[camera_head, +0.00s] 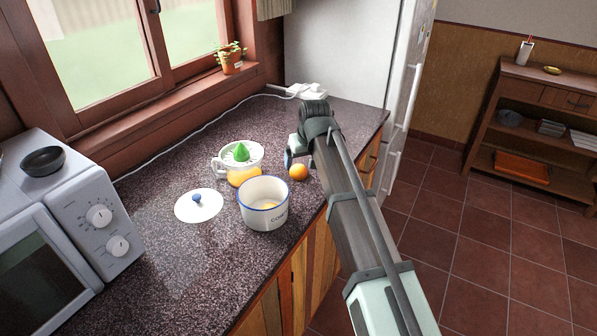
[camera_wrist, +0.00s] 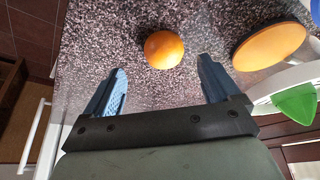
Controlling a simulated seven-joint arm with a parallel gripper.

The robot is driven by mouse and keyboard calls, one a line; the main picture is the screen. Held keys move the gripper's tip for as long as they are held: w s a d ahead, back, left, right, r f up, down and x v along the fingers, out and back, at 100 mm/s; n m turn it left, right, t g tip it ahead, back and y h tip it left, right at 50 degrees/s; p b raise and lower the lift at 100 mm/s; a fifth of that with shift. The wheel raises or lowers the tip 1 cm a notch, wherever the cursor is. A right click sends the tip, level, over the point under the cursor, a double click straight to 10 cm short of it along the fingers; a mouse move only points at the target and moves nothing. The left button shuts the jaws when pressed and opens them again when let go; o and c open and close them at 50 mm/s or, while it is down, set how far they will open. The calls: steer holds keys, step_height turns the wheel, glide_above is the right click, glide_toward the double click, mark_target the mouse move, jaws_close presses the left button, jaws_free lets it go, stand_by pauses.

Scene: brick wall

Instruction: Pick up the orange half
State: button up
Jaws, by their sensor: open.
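The orange half (camera_head: 298,172) sits on the dark speckled counter, just right of the white pot, with its rounded orange skin showing. I cannot make out a cut face. In the wrist view the orange half (camera_wrist: 164,48) lies just beyond the fingertips, about midway between them. My gripper (camera_wrist: 162,72) is open and empty, with its two blue fingers spread wide. In the head view my gripper (camera_head: 289,158) is beside the orange half at its upper left, partly hidden by my wrist.
A juicer with a green cone (camera_head: 241,153) and orange juice stands to the left. A white pot with a blue rim (camera_head: 264,216) is close to the orange half. A white lid (camera_head: 198,206) and a microwave (camera_head: 95,215) are further left. The counter's front edge is near.

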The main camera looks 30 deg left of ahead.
mark_target(300, 168)
steer(key=shift+s+x, duration=0.1)
steer(key=shift+x, duration=1.15)
steer(key=shift+s+x, duration=0.15)
steer(key=shift+x, duration=1.15)
steer(key=shift+a, duration=0.15)
steer(key=shift+c, duration=0.2)
steer(key=c, duration=1.2)
